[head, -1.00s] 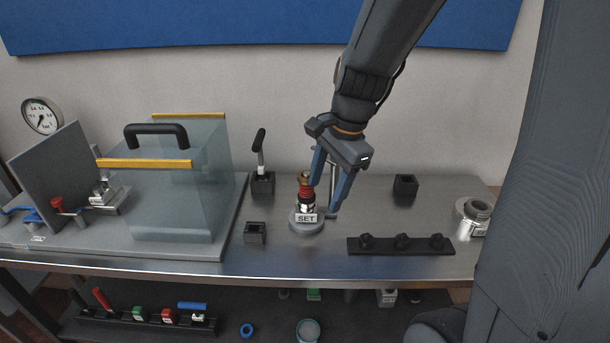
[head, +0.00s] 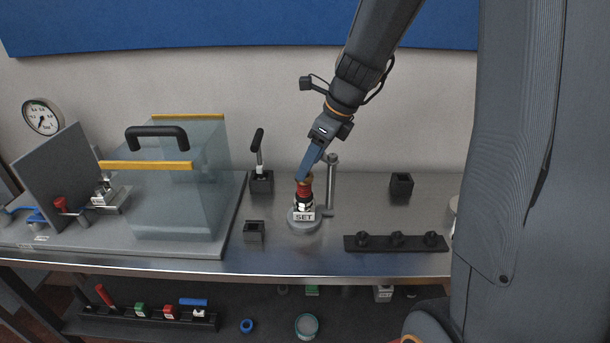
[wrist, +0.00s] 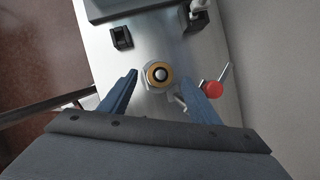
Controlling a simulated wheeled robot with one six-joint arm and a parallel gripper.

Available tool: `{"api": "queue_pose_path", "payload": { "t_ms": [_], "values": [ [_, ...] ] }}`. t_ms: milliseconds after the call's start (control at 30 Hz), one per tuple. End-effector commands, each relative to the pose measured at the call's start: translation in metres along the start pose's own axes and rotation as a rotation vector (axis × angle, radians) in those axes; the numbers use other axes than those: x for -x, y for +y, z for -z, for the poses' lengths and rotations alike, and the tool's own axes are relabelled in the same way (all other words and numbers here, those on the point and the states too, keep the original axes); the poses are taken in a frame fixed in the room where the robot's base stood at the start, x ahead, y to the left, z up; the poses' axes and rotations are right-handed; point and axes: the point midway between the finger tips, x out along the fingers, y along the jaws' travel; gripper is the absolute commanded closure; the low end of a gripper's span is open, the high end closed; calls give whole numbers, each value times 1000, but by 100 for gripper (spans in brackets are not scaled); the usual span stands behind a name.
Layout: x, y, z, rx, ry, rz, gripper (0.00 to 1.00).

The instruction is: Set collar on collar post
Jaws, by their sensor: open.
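A grey round base with a "SET" label (head: 304,217) stands mid-bench and carries an upright red-and-black stack (head: 304,192) with a brass ring (head: 304,181) at its top. The wrist view shows the brass ring (wrist: 152,70) from above, around a pale centre. I cannot tell for sure which part is the collar. A slim metal post (head: 331,182) stands just behind and right of the stack; it may be the collar post. My gripper (head: 304,174) is open, pointing down at the stack top. In the wrist view its fingers (wrist: 163,82) are either side of the ring, with gaps.
A clear guard box (head: 170,205) with a black handle stands left. Small black holders (head: 254,232) and a lever in a holder (head: 262,181) stand nearby. A black rail with knobs (head: 396,243) lies right. A red round top (wrist: 212,89) is close to one finger.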

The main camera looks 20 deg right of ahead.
Motion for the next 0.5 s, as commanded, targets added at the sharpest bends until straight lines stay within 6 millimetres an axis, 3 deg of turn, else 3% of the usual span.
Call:
{"api": "queue_pose_path", "payload": {
  "t_ms": [200,500],
  "values": [
    [-24,-1,0,1,1,-1,43],
    [-28,-1,0,2,0,1,43]
  ]
}}
